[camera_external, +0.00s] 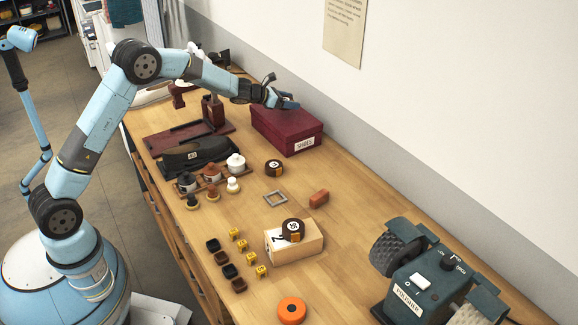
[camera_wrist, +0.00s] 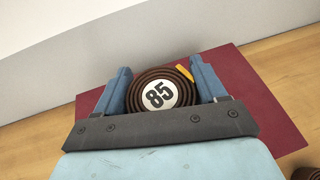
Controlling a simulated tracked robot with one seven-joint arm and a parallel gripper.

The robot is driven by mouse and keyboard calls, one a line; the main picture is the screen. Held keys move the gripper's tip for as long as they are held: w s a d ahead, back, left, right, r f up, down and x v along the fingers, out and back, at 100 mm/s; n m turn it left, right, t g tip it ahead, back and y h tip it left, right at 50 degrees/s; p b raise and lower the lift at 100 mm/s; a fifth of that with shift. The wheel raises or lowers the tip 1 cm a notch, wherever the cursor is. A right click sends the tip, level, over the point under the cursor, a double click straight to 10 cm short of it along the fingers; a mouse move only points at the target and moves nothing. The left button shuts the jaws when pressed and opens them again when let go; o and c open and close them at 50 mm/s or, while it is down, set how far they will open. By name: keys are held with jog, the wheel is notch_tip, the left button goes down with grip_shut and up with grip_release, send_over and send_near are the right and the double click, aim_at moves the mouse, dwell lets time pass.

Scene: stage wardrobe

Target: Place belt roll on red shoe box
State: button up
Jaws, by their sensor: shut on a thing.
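The red shoe box (camera_external: 283,135), a dark red box labelled "SHOES", stands at the back of the wooden table against the wall. In the wrist view its lid (camera_wrist: 245,95) fills the area under my gripper. In the wrist view my gripper is shut on a brown coiled belt roll (camera_wrist: 172,108) with a white disc marked "85", one finger on each side. The roll lies flat over the lid. Whether it touches the lid, I cannot tell. The roll is largely hidden in the external view.
One dark roll (camera_external: 274,167) lies on the table in front of the box; another (camera_external: 292,230) sits on a pale wooden block (camera_external: 305,245). A green polisher (camera_external: 420,285) stands at front right. A shoe-size device (camera_external: 190,135) and several polish jars are left of the box.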

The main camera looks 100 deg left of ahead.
jog(key=shift+f, duration=1.5)
jog(key=o, duration=1.1)
jog(key=shift+f, duration=0.1)
jog(key=shift+s+d+r, duration=0.25)
jog(key=shift+s+r, duration=0.05)
jog(key=shift+s, duration=0.05)
jog(key=v, duration=1.1)
